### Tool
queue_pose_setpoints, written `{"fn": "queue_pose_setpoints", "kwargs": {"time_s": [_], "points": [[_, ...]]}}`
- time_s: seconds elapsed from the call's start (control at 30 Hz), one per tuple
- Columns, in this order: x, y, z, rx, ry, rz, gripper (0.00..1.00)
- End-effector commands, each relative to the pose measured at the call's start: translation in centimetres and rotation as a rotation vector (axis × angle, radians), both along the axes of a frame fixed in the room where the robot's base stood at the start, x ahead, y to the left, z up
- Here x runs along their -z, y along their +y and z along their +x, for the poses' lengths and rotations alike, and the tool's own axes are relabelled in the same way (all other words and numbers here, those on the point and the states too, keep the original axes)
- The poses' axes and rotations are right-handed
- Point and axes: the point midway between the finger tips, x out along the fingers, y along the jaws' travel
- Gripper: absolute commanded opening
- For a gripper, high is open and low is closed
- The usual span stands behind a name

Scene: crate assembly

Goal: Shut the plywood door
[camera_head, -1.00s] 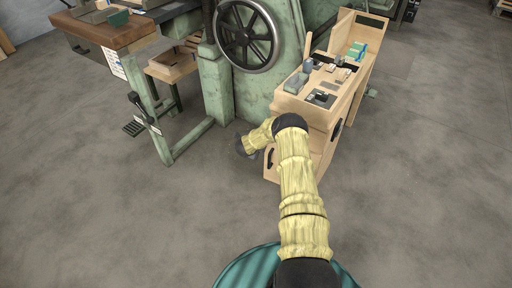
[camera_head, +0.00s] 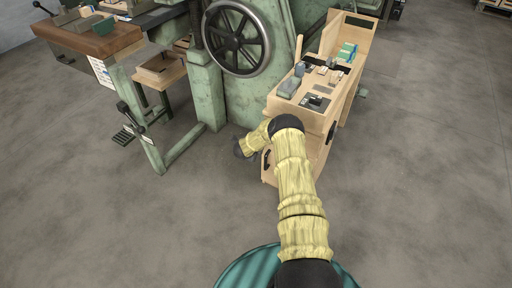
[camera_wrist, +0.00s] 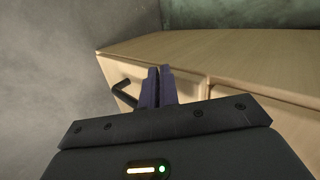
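The plywood cabinet (camera_head: 312,122) stands right of centre in the head view, beyond my arm. A pale plywood front panel that looks like the door (camera_wrist: 190,77) fills the middle of the wrist view, with a black bar handle (camera_wrist: 122,92) at its left. A narrow seam shows at its right edge; I cannot tell how far it stands open. My gripper (camera_wrist: 158,88) has its two dark purple fingers together, with nothing seen between them. The fingers overlap the panel in view, just right of the handle; contact is unclear. In the head view the gripper (camera_head: 243,149) is low beside the cabinet's left side.
Small parts and boxes lie on the cabinet top. A green machine with a handwheel (camera_head: 237,38) stands behind and left. A workbench (camera_head: 90,38) with green legs is at the left. The floor is clear at right and in front.

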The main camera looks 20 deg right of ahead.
Motion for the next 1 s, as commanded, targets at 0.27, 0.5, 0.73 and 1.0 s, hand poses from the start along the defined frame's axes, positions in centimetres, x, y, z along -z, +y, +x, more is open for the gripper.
{"fn": "queue_pose_setpoints", "kwargs": {"time_s": [0.27,0.5,0.73,1.0], "points": [[0.0,2.5,-2.0,0.008,0.010,0.004,0.00],[-3.5,6.5,-3.4,-0.012,0.004,0.005,0.00],[-6.2,8.7,-5.1,-0.009,0.002,0.007,0.00],[-6.8,9.1,-5.7,-0.002,-0.001,0.007,0.00]]}}
